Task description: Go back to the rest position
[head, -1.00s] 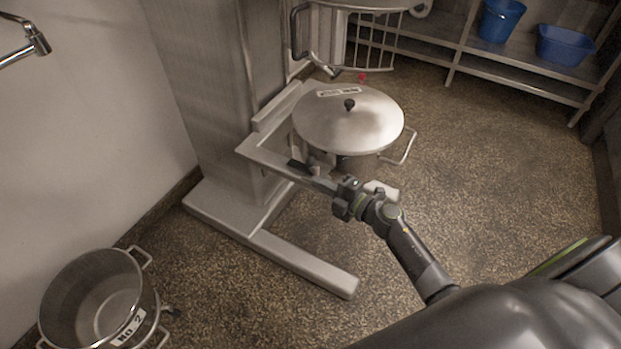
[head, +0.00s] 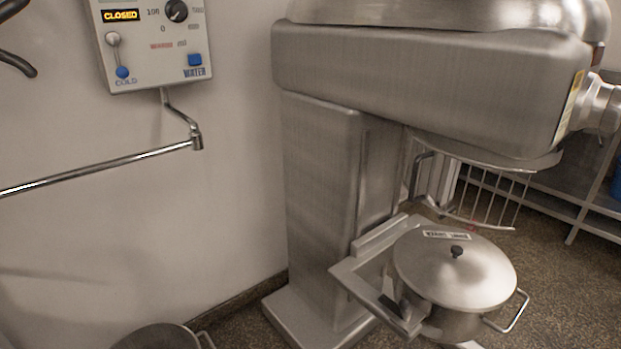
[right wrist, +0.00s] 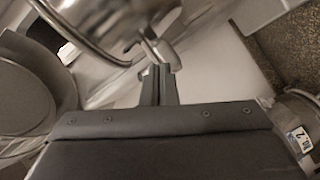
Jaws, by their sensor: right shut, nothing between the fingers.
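My right gripper (right wrist: 158,88) shows only in the right wrist view. Its two fingers are together with nothing between them. A shiny curved metal surface with a rod-like handle (right wrist: 78,33) fills the upper left beyond the fingers; I cannot tell how far off it is. Neither gripper shows in the head view. My left gripper is out of view.
A lidded metal bowl (head: 455,270) sits at the fork (head: 362,285) of a large mixer (head: 430,85). A water panel (head: 155,40) and a pipe (head: 100,172) are on the left wall. An open pot (head: 160,338) stands at bottom left.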

